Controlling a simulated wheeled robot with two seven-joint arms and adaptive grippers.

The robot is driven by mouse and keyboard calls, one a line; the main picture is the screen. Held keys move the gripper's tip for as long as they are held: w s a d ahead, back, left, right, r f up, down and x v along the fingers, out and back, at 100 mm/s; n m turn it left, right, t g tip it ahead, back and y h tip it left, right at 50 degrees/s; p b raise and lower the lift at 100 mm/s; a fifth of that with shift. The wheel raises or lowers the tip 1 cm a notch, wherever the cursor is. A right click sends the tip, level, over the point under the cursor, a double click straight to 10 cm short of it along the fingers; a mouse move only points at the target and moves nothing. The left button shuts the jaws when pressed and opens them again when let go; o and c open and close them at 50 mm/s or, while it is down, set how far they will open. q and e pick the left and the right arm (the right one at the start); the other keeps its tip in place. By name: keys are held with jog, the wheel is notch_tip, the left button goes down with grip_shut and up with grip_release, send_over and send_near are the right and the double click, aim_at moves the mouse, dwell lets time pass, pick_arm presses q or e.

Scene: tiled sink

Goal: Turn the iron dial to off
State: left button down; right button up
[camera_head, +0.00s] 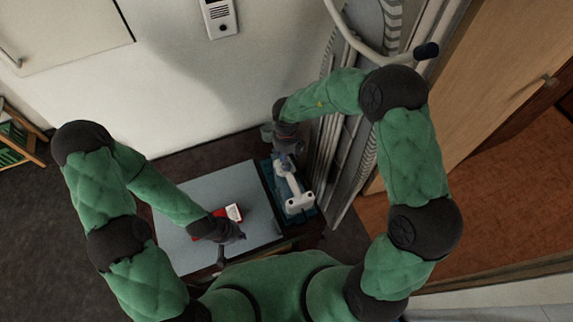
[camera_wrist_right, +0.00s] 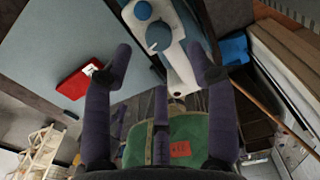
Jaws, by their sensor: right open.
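The iron (camera_head: 298,200) is a white and blue-teal appliance at the right end of the table, partly hidden by my right gripper. In the right wrist view, its white body (camera_wrist_right: 178,68) carries a round blue dial (camera_wrist_right: 158,38) with a smaller blue knob (camera_wrist_right: 142,10) beside it. My right gripper (camera_wrist_right: 160,76) is open, its dark fingers spread on either side of the iron's lower end, with nothing between them that I can see held. My left gripper (camera_head: 230,236) is over the table's front edge, beside a red item; its fingers are too small to tell open from shut.
A pale blue-grey board (camera_head: 180,235) covers most of the table. A red and white item (camera_head: 233,212) lies on it, also seen as a red case in the right wrist view (camera_wrist_right: 78,80). Pipes and a wall (camera_head: 345,140) stand close on the right. A wall intercom (camera_head: 219,16) is behind.

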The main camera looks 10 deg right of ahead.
notch_tip(320, 180, down, 6)
jog(key=shift+r+b, duration=0.1)
jog(key=shift+b, duration=0.45)
jog(key=c, duration=1.1)
